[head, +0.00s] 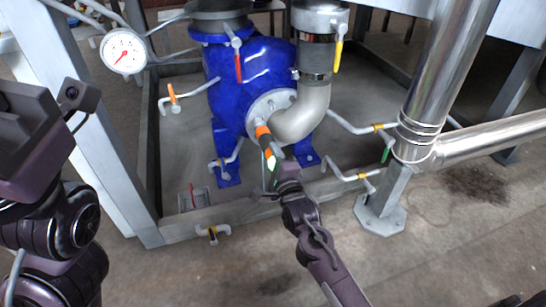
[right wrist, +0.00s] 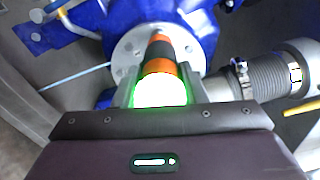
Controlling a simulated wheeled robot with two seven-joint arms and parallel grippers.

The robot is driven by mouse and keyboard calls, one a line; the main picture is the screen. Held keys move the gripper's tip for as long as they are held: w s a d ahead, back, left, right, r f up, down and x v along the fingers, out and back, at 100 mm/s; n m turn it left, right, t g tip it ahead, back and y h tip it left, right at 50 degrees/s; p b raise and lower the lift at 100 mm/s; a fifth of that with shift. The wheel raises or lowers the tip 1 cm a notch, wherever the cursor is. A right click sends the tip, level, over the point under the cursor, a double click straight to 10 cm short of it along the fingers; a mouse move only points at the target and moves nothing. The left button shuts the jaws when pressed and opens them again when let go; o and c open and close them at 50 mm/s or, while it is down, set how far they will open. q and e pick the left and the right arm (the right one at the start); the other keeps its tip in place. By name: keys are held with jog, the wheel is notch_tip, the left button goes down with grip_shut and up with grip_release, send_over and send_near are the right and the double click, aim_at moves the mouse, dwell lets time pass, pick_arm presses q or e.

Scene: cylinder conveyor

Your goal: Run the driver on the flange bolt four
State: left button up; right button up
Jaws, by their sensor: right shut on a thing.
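The driver (head: 264,138) is an orange and black cylinder with a green glow. My right gripper (head: 277,168) is shut on it. In the right wrist view the driver (right wrist: 160,50) lies between the fingers of my right gripper (right wrist: 160,92), its near end glowing bright green-white. The driver points at the round grey flange (head: 258,106) on the blue pump, also in the right wrist view (right wrist: 125,42). Its tip is hidden, so contact with a bolt cannot be told. Bolt heads show on the flange; no number is readable. My left arm shows at the left, but its fingers are out of view.
The blue pump body (head: 232,85) stands behind the flange. A grey elbow pipe (head: 304,112) curves close to the right of the driver. A gauge (head: 123,52), thin pipes with coloured valve handles and a grey frame beam (head: 235,212) surround it. Floor in front is clear.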

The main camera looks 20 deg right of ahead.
jog(key=shift+r, duration=0.15)
jog(key=shift+p, duration=0.4)
jog(key=shift+w, duration=0.8)
dwell(0.9)
jog(key=shift+w+r+p, duration=0.15)
jog(key=shift+w+p, duration=0.05)
jog(key=shift+p, duration=0.5)
dwell(1.2)
jog(key=shift+s+p, duration=0.5)
jog(key=shift+p, duration=0.1)
jog(key=shift+s+p, duration=0.9)
jog(key=shift+s, duration=0.35)
